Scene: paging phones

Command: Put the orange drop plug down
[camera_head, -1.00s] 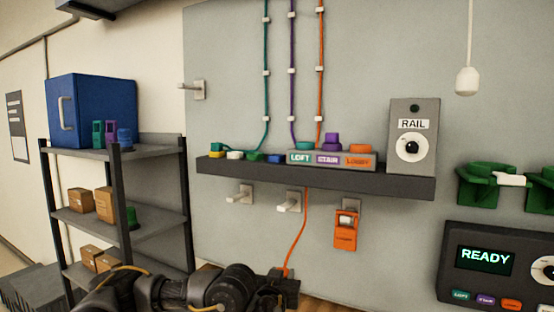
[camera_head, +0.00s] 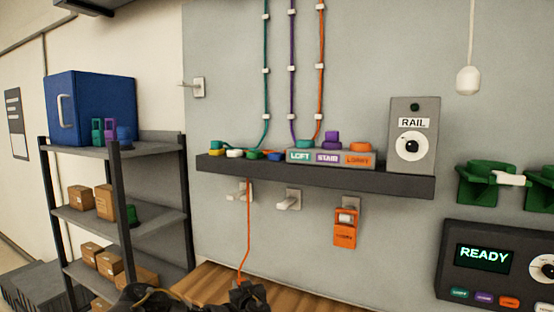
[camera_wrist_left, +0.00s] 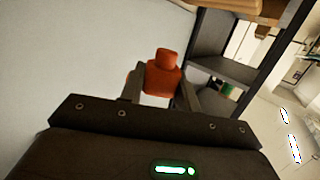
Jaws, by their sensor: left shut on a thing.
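The orange drop plug (camera_wrist_left: 163,78) sits between the two fingers of my left gripper (camera_wrist_left: 160,92) in the left wrist view. The gripper is shut on it. In the head view my left gripper (camera_head: 247,292) is low at the bottom edge, over or in front of a wooden surface (camera_head: 205,282). The plug itself is mostly hidden there. An orange cord (camera_head: 247,230) runs from below the dark shelf down to this gripper. I cannot tell whether the plug touches the wood. My right gripper is not in view.
A dark wall shelf (camera_head: 400,186) holds colored plugs, the LOFT, STAIR and LOBBY block (camera_head: 300,157) and a RAIL dial box (camera_head: 412,130). An orange handset (camera_head: 345,228) hangs on a hook below. A shelf rack (camera_head: 125,230) with boxes stands at left.

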